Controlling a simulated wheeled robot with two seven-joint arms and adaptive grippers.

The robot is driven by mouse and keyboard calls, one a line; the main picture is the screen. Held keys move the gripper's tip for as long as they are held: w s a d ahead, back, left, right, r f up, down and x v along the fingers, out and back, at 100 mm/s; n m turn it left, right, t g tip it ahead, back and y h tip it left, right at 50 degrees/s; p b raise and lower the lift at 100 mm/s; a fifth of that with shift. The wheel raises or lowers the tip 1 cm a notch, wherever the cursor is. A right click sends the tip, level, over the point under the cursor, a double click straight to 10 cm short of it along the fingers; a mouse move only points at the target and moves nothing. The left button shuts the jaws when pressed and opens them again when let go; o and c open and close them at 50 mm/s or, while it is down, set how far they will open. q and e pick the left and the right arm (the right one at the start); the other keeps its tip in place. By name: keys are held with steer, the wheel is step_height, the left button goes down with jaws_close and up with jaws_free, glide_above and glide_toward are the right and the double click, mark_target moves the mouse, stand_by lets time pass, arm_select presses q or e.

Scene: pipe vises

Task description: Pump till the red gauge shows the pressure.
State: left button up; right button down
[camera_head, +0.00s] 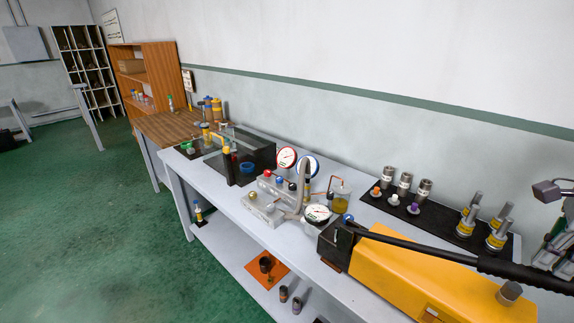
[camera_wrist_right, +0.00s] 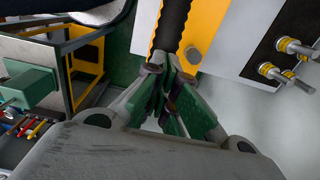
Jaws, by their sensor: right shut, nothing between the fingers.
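The yellow hand pump (camera_head: 415,277) lies on the bench, with a long black lever (camera_head: 440,253) over it. The lever's ribbed grip also shows in the right wrist view (camera_wrist_right: 172,28). The red-rimmed gauge (camera_head: 287,157) stands mid-bench; its needle is too small to read. My right gripper (camera_head: 553,248) is at the right edge, close to the lever's grip end. In the wrist view its green-padded fingers (camera_wrist_right: 170,90) are shut and empty, just below the grip in the picture; I cannot tell whether they touch it. My left gripper is out of view.
A blue-rimmed gauge (camera_head: 309,167) and a black-rimmed gauge (camera_head: 317,213) stand near the red one. A black mat (camera_head: 440,214) with metal fittings lies along the wall. A jar of yellow liquid (camera_head: 341,196) stands behind the pump.

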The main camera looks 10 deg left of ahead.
steer(key=shift+r, duration=0.15)
stand_by(0.6)
steer(key=shift+r+p, duration=1.75)
steer(key=shift+r, duration=0.8)
